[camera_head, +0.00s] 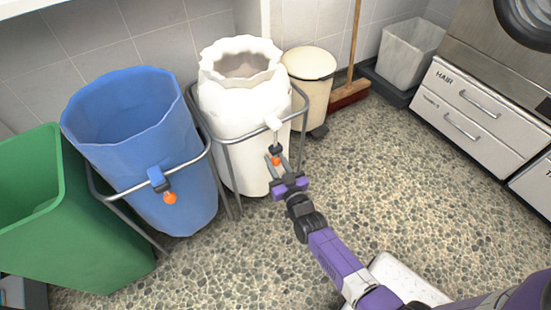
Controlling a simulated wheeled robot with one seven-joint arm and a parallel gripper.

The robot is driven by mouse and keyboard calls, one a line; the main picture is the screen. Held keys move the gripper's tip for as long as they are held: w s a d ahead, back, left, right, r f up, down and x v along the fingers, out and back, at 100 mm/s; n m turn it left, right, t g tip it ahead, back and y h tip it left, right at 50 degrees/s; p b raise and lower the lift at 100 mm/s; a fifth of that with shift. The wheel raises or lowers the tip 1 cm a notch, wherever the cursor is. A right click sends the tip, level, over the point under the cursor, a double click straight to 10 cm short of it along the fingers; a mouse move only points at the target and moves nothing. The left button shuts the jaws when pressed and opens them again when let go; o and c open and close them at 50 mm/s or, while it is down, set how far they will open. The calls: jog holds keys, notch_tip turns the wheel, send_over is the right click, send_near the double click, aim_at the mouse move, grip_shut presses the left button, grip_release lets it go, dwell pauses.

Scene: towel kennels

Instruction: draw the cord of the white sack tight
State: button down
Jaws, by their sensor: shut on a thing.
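The white sack (225,130) stands upright in a grey metal frame (228,194). Its mouth is partly gathered with a ruffled rim, and a gap still shows inside. A white toggle housing (272,121) sits on its front right side. A short cord (276,138) runs down from it to a dark piece and an orange ball (276,160). My gripper (278,166) is at the front right of the sack, shut on the orange ball at the cord's end. The fingers partly hide the ball.
A blue sack (140,130) with its own orange ball (170,198) stands wide open to the left. A green bin (95,235) is at far left. A cream pedal bin (311,85) and red broom (349,94) stand behind. Speckled floor is clear at right.

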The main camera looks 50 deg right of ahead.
notch_tip(320, 180, down, 2)
jog(key=shift+f+b, duration=0.1)
jog(key=shift+b, duration=0.2)
jog(key=shift+s, duration=0.1)
jog(key=c, duration=1.1)
grip_release()
